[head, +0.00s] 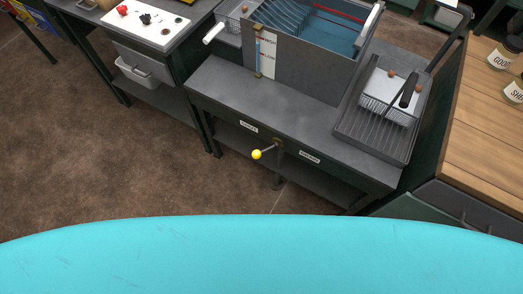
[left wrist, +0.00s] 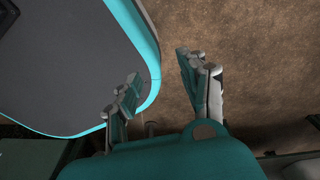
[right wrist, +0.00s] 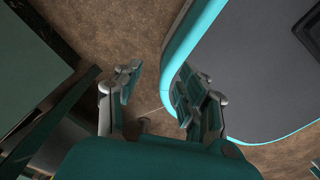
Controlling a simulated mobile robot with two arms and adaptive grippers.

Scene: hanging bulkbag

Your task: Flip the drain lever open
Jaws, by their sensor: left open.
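The drain lever (head: 265,150) is a thin rod with a yellow ball knob at the front of the grey fryer bench. It points to the left, toward a small white label, with another label to the right of its pivot. Neither gripper shows in the head view. In the left wrist view my left gripper (left wrist: 160,80) is open and empty, over the brown floor beside my base. In the right wrist view my right gripper (right wrist: 158,88) is open and empty, with its fingers apart near the edge of my base. The lever is not visible in either wrist view.
The grey bench (head: 225,90) carries a tank of blue liquid (head: 325,35) and a drain rack (head: 375,125) with a basket. A side table with a white tray (head: 145,25) stands left, a wooden counter (head: 490,120) right. Brown floor (head: 100,165) is clear before the bench.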

